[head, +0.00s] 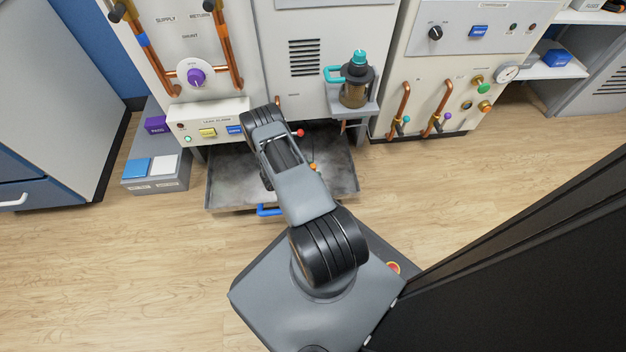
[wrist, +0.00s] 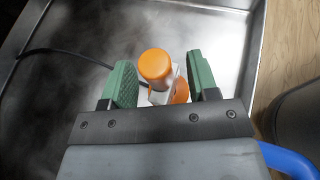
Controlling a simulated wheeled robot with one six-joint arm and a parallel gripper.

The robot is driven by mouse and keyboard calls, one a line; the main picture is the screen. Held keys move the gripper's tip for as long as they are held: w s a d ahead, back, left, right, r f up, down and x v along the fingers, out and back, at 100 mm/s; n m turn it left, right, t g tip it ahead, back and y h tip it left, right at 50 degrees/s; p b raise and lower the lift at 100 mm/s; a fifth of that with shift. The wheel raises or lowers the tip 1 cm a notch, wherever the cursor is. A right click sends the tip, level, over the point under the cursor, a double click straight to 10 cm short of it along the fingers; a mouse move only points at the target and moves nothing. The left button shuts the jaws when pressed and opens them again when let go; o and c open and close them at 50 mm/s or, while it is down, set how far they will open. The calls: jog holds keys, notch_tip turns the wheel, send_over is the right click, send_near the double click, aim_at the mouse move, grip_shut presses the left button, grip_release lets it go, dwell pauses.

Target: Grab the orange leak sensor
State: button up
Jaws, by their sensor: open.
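The orange leak sensor (wrist: 155,66) shows in the wrist view, an orange rounded cap with a white part below it and more orange at its right. A black cable runs from it to the left. My gripper (wrist: 162,82) is open, with one green finger on each side of the sensor. I cannot tell whether either finger touches it. In the head view only a small orange bit of the sensor (head: 313,166) shows beside my arm, which hides the rest and my gripper.
The sensor is in a shallow metal drip tray (head: 340,186) with raised walls and a blue handle (head: 268,210). Above the tray stand a leak alarm box (head: 208,121) and a shelf with a teal-capped canister (head: 355,82). A grey bin unit (head: 157,178) stands at left.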

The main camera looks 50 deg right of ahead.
jog(key=shift+s+d+f, duration=0.1)
jog(key=shift+d+f, duration=0.05)
jog(key=shift+d, duration=0.2)
grip_shut()
dwell(0.3)
